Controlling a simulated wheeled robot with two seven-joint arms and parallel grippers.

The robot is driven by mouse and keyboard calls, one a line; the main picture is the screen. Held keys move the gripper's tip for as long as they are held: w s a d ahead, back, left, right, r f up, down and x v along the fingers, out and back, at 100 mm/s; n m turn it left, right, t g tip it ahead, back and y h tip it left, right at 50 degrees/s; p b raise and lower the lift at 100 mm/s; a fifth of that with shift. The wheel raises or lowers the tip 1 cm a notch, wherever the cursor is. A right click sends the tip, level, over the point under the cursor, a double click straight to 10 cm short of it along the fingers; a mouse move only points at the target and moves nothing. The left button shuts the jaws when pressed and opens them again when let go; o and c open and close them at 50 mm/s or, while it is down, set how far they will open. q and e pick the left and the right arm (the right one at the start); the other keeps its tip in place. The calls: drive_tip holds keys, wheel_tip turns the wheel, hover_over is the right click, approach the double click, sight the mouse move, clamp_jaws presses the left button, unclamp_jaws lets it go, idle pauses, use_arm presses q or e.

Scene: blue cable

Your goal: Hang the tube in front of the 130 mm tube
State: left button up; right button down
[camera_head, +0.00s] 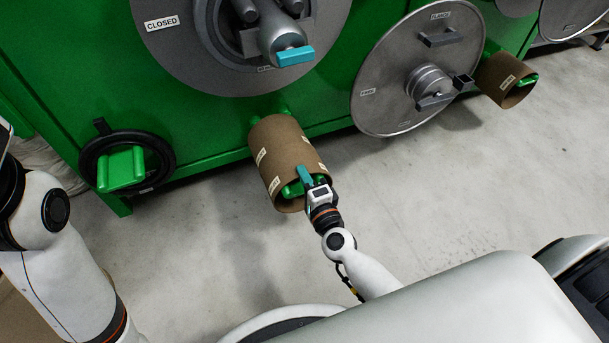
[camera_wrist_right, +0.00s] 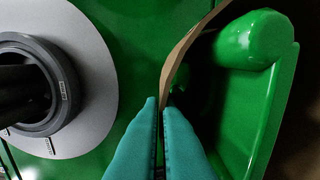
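A wide brown cardboard tube (camera_head: 283,150) with white labels sits around a green peg (camera_head: 291,190) low on the green machine. The peg's end shows inside the tube's near opening. My right gripper (camera_head: 303,173) is at that near rim. In the right wrist view, its teal fingers (camera_wrist_right: 160,108) are closed on the thin wall of the cardboard tube (camera_wrist_right: 178,62), beside the green peg (camera_wrist_right: 250,85). A second, shorter cardboard tube (camera_head: 497,74) hangs on another peg at the right. The label sizes are too small to read. My left gripper is out of view.
A large grey disc (camera_head: 375,75) with handles stands right of the wide tube. A black ring (camera_head: 92,160) hangs around a green peg (camera_head: 122,168) at the left. A teal-tipped handle (camera_head: 295,56) juts out above. The concrete floor (camera_head: 430,200) is clear.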

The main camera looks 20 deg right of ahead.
drive_tip(key=shift+f, duration=0.35)
idle(0.6)
drive_tip(key=shift+f+b, duration=0.15)
drive_tip(key=shift+b, duration=0.25)
drive_tip(key=c, duration=1)
unclamp_jaws()
